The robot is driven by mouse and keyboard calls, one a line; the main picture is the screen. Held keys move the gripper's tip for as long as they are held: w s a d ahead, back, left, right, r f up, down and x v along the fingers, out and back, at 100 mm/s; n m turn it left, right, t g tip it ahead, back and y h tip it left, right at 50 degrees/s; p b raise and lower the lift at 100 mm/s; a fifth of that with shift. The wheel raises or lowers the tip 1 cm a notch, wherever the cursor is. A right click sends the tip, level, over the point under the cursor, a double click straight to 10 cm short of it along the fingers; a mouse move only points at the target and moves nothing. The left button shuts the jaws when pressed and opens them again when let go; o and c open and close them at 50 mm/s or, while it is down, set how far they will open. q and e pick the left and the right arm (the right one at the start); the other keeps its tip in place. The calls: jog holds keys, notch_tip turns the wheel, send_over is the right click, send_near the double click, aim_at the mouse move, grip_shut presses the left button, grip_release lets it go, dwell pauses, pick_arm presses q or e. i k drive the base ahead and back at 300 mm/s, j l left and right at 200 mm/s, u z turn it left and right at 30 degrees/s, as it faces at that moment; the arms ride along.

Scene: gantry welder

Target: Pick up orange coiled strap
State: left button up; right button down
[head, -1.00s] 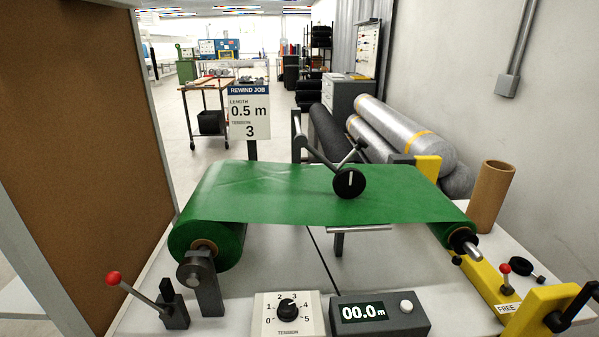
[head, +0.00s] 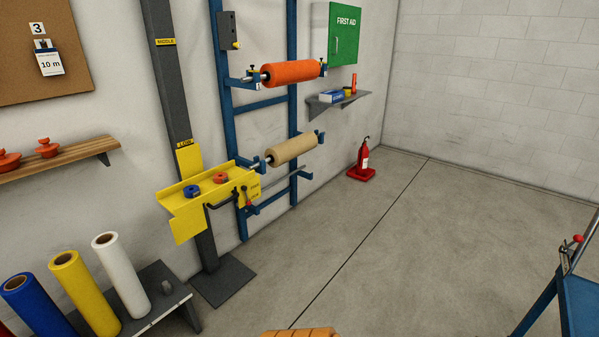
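No orange strap can be picked out for certain. A small orange-red ring-shaped piece (head: 220,178) sits beside a blue one (head: 192,191) on the yellow tray (head: 182,212) fixed to the dark post. Two orange-red rounded pieces, one at the left edge (head: 8,160) and one beside it (head: 47,148), rest on the wooden wall shelf (head: 75,157). A light orange, ribbed thing (head: 300,333) shows only its top at the bottom edge; I cannot tell what it is. Neither gripper is in view.
A blue wall rack (head: 220,110) holds an orange roll (head: 292,72) and a beige roll (head: 293,150). Blue, yellow and white rolls stand on a low dark stand (head: 165,292). A fire extinguisher (head: 364,157) stands by the wall. The floor at centre right is clear.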

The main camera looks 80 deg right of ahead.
aim_at(220, 178)
jog(key=z, duration=2.1)
